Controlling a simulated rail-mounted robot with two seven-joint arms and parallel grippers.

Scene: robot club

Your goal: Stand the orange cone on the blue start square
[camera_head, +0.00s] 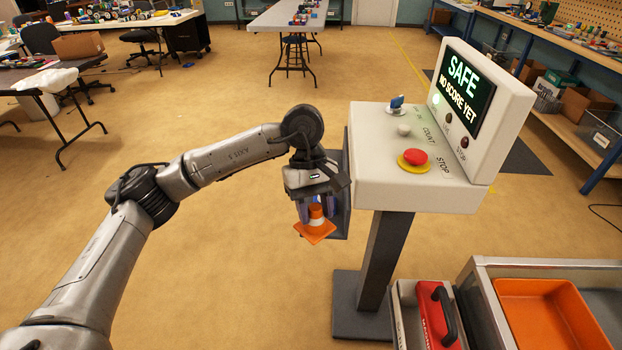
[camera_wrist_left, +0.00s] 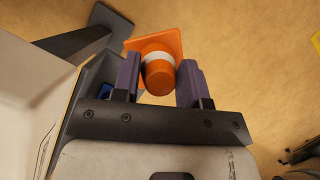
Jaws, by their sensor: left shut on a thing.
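The orange cone (camera_head: 315,227) has a white band and a square orange base. My left gripper (camera_head: 316,209) is shut on its upper part and holds it in the air, base down and slightly tilted, left of the console. In the left wrist view the cone (camera_wrist_left: 157,75) sits between the two purple-grey fingers (camera_wrist_left: 158,84), with its base beyond them. I cannot make out a blue start square in either view. My right gripper is not in view.
A white console (camera_head: 400,190) with a red stop button (camera_head: 415,157) and a screen (camera_head: 464,87) stands close right of the left gripper. An orange tray (camera_head: 549,312) and a red case (camera_head: 437,315) are at the lower right. Open floor lies left.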

